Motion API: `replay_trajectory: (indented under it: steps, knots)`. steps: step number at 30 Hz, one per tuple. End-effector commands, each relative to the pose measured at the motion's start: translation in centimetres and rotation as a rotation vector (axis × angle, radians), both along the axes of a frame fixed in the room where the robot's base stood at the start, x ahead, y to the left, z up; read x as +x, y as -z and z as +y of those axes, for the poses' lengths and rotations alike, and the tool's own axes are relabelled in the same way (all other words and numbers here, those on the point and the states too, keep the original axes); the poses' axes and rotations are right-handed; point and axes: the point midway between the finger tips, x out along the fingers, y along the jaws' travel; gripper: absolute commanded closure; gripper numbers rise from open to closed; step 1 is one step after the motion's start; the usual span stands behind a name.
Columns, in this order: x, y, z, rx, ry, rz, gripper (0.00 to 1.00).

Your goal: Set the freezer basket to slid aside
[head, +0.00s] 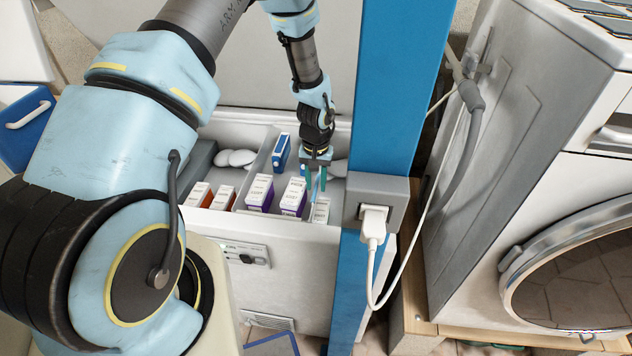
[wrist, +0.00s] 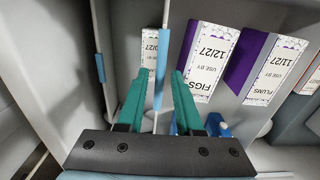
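The open chest freezer (head: 290,270) stands in the middle of the head view with frozen packs inside. The freezer basket's pale rim shows in the wrist view as a thin edge with a light blue grip strip (wrist: 161,68). My gripper (head: 316,183) reaches down inside the freezer near its right end. In the wrist view its two teal fingers (wrist: 158,88) are apart, one on each side of the strip, with a gap showing on both sides. Purple-sided boxes marked figs (wrist: 208,62) and plums (wrist: 268,70) stand to the right.
A blue post (head: 400,90) with a grey socket box (head: 397,187) and plugged-in cable stands close to the right of my gripper. A white front-loading machine (head: 530,170) is farther right. White round packs (head: 236,158) and orange-sided boxes (head: 198,194) lie left in the freezer.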

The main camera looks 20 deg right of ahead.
Motion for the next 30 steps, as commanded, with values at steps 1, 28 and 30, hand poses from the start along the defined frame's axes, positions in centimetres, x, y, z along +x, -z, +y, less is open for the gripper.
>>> replay_trajectory:
  steps: [1, 28, 30]
  knots:
    - [-0.04, 0.34, 0.01, 0.002, 0.000, 0.001, 0.65]
    - [-0.01, 1.11, 0.00, 0.000, -0.001, 0.000, 1.00]
    - [-0.01, 1.10, 0.01, 0.000, -0.001, 0.000, 1.00]
